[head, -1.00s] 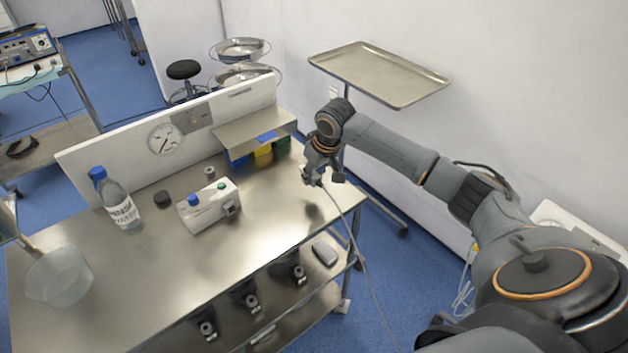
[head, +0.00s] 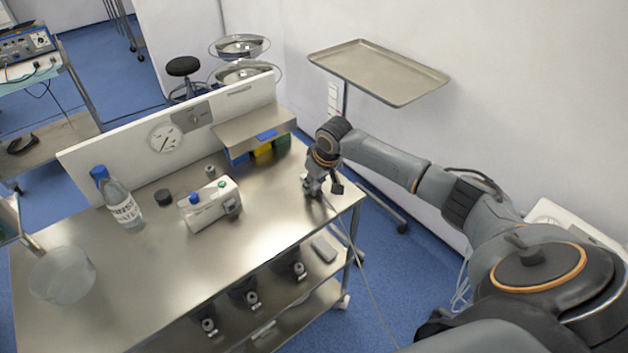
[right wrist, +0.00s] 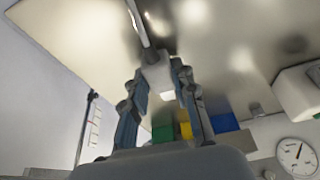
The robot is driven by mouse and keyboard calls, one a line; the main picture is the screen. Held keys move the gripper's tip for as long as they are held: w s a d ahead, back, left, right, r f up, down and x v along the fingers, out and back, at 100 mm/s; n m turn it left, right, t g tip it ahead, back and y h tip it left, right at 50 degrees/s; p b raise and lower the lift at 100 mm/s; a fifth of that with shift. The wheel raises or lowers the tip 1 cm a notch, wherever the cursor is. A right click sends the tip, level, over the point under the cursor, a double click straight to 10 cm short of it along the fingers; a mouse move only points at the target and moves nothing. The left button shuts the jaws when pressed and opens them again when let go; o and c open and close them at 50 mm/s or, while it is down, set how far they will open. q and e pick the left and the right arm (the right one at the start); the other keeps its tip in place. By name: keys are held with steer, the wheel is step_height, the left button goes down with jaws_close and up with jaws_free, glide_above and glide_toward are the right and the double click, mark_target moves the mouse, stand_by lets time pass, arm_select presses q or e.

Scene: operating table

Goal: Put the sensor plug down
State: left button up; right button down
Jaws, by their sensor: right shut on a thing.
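My right gripper (head: 314,190) is just over the right end of the steel table top (head: 262,212), with its fingers pointing down. In the right wrist view the gripper (right wrist: 160,82) is shut on the pale sensor plug (right wrist: 156,72), held between the two fingertips. A cable (right wrist: 138,22) runs from the plug. In the head view the cable (head: 352,258) hangs over the table's right edge toward the floor. The plug itself is mostly hidden there by the fingers. I cannot tell whether it touches the table top. My left gripper is not in view.
A white box with blue and green knobs (head: 209,207), a bottle (head: 122,203) and a clear bowl (head: 62,275) stand to the left. A raised shelf (head: 250,131) with coloured bins (head: 264,150) is behind the gripper. The front right table top is clear.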

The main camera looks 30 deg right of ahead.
steer(key=shift+f, duration=0.15)
steer(key=c, duration=1.1)
jaws_free()
steer(key=shift+o, duration=0.2)
steer(key=b+v, duration=0.1)
steer(key=v, duration=1.2)
steer(key=shift+w, duration=0.15)
